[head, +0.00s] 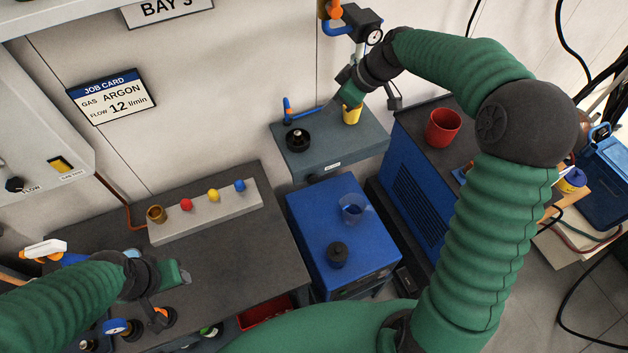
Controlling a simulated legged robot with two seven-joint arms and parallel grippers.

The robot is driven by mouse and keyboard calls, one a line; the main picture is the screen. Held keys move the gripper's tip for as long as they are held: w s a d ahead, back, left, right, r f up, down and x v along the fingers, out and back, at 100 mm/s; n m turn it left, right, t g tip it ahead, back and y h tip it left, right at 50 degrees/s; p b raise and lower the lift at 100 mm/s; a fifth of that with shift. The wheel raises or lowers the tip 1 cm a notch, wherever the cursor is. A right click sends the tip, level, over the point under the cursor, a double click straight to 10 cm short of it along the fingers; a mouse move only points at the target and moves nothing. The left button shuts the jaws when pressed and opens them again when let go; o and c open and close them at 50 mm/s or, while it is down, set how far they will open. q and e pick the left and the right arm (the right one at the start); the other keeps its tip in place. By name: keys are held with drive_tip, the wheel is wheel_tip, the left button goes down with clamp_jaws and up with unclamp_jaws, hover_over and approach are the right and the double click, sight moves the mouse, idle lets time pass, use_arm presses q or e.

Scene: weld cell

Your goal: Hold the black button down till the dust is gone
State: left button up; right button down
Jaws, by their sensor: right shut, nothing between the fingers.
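A round black button-like part (297,139) sits on top of the grey cabinet (335,148) at the back. Another black round piece (337,254) stands on the blue box in front; I cannot tell for sure which is the task's button. No dust can be made out. My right gripper (344,98) is shut and empty, above the grey cabinet, right of its black part and apart from it. It is close to a small yellow cup (351,115); contact cannot be told. My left gripper (185,274) is over the dark bench at lower left, its jaws unclear.
A blue bent handle (300,111) stands behind the black part on the cabinet. A clear cup (352,209) is on the blue box (305,215). A red cup (443,127) is on the blue machine. The bench (240,260) holds a grey strip with coloured knobs (213,195).

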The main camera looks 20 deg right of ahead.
idle(0.5)
drive_tip(key=m+y+b, duration=0.4)
drive_tip(key=m+b, duration=0.2)
drive_tip(key=m, duration=0.3)
approach(313, 178)
drive_tip(key=s+a, duration=0.2)
drive_tip(key=a, duration=0.1)
drive_tip(key=s+a+f+m+t+b, duration=0.1)
drive_tip(key=s+f+m+t+b, duration=0.3)
drive_tip(key=s+f+m, duration=0.3)
drive_tip(key=m+b, duration=0.1)
drive_tip(key=m, duration=0.4)
drive_tip(key=shift+s+a+f+m+t, duration=0.2)
drive_tip(key=shift+a+f+m+t, duration=0.1)
drive_tip(key=shift+a+f, duration=0.1)
drive_tip(key=w, duration=0.8)
drive_tip(key=shift+w, duration=0.4)
drive_tip(key=shift+a, duration=0.15)
